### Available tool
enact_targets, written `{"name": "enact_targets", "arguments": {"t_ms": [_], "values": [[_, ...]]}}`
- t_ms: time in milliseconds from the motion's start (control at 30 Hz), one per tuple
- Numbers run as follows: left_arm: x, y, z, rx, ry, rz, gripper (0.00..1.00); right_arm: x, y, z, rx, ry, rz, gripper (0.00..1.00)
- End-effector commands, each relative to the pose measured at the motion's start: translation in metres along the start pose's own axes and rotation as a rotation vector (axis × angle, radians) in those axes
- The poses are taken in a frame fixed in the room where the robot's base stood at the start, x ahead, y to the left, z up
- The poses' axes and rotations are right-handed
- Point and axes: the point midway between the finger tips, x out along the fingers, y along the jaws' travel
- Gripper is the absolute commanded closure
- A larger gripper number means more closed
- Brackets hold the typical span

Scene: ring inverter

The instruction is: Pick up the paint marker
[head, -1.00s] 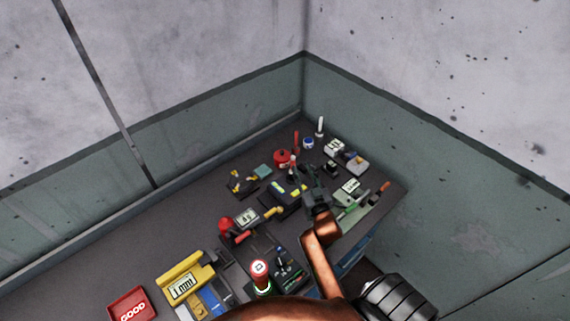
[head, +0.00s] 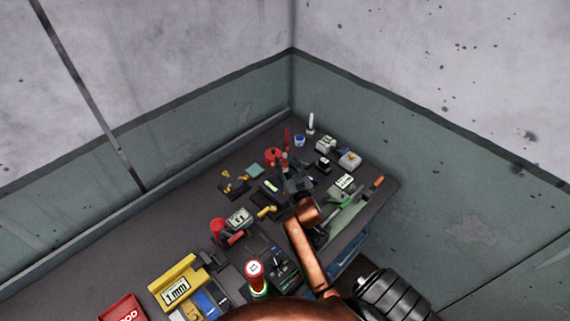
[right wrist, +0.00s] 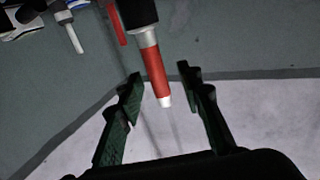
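A marker-like upright thing, which I take to be the paint marker (right wrist: 155,70), shows in the right wrist view with a dark body, a silver collar, a red section and a pale tip. In the head view it is a small red shape (head: 284,160) just beyond my right gripper (head: 293,181), partly hidden by it. In the right wrist view my right gripper (right wrist: 160,76) is open, with one finger on each side of the red section. Gaps show on both sides, so it does not look gripped. My left gripper is not in view.
A red upright tool (head: 287,136), a white upright tool (head: 310,124) and a blue-white roll (head: 299,140) stand close behind. Small devices (head: 349,159) crowd the bench to the right. A yellow gauge (head: 177,283) and a red tray (head: 122,308) are at the front left.

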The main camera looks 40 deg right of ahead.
Motion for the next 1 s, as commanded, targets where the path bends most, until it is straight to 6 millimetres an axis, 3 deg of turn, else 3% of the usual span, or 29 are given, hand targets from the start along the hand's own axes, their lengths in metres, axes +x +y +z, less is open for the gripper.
{"name": "enact_targets", "arguments": {"t_ms": [100,333,833,1000], "values": [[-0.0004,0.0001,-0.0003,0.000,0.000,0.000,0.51,0.0092,-0.0003,0.0001,0.000,0.000,-0.001,0.67],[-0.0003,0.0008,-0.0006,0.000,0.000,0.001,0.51,0.0100,0.0000,0.0007,0.001,-0.001,0.000,0.67],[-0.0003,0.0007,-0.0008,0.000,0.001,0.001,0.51,0.0096,0.0004,0.0007,0.001,-0.001,0.000,1.00],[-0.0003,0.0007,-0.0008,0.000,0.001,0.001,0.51,0.0097,0.0004,0.0004,0.001,0.000,0.000,1.00]]}}
